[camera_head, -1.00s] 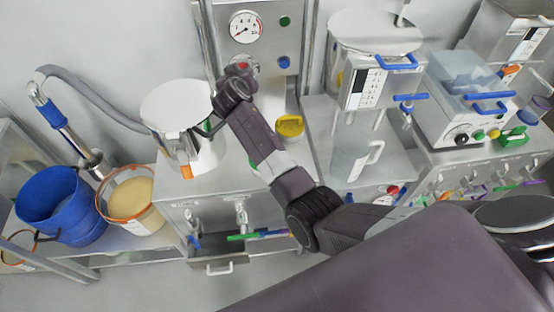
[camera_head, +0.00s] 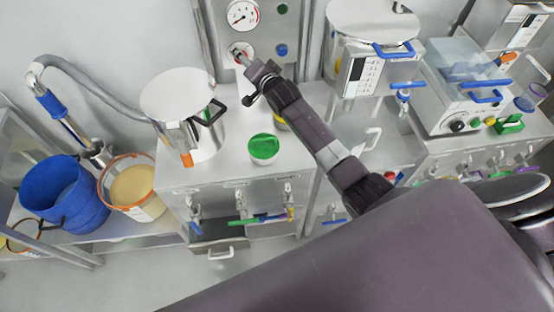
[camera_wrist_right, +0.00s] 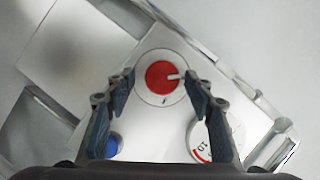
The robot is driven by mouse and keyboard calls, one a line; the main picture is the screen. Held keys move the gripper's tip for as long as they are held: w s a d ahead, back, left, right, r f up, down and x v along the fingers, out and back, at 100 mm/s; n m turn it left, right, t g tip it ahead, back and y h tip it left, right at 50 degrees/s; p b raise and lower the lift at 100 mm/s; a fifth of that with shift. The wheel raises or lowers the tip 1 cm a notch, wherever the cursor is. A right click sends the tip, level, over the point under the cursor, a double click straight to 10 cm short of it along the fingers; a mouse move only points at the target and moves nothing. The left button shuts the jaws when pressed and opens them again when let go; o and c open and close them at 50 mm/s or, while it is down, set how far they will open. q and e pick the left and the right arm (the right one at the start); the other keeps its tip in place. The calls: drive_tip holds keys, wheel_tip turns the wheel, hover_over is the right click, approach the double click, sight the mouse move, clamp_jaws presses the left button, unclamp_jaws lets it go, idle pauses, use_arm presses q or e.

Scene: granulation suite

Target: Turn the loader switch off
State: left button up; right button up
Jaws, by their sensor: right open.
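The loader switch is a red round knob (camera_wrist_right: 160,78) with a white pointer bar on a pale round plate. In the right wrist view the bar points to the right, and a small dark mark sits on the plate below the knob. In the head view the knob's plate (camera_head: 241,52) is on the wall panel under the gauge, partly hidden by my right gripper. My right gripper (camera_head: 252,80) is open; in the right wrist view its fingers (camera_wrist_right: 159,84) stand on either side of the knob, with gaps visible. I cannot tell its depth to the panel. My left gripper is not in view.
The gauge (camera_head: 243,14) and a blue button (camera_head: 282,50) are on the same panel, near the fingers. Below are a steel pot (camera_head: 178,95) and a green-lidded jar (camera_head: 263,148) on the cabinet. A blue bucket (camera_head: 62,195) stands at left.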

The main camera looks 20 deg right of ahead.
drive_tip(key=b+v, duration=0.1)
drive_tip(key=v, duration=0.7)
drive_tip(key=s+f+n+g, duration=0.1)
drive_tip(key=s+f, duration=0.3)
drive_tip(key=s, duration=0.1)
drive_tip(key=s+a+f+n+g, duration=0.1)
drive_tip(key=s+f+n+g, duration=0.1)
drive_tip(key=s+f, duration=0.2)
drive_tip(key=s+a+f+n+g, duration=0.1)
drive_tip(key=s+f+n+g, duration=0.1)
drive_tip(key=s+f, duration=0.2)
drive_tip(key=shift+s+a, duration=0.15)
drive_tip(key=shift+s, duration=1.2)
drive_tip(key=shift+n+g, duration=0.5)
drive_tip(key=shift+n, duration=0.1)
drive_tip(key=s+f, duration=0.3)
drive_tip(key=shift+s+a+f, duration=0.1)
drive_tip(key=shift+s, duration=0.25)
drive_tip(key=shift+s+f+h, duration=0.3)
drive_tip(key=shift+s, duration=0.1)
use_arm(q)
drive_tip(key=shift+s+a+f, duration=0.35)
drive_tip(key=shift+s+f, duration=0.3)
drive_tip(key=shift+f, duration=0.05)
use_arm(e)
drive_tip(key=shift+f, duration=0.1)
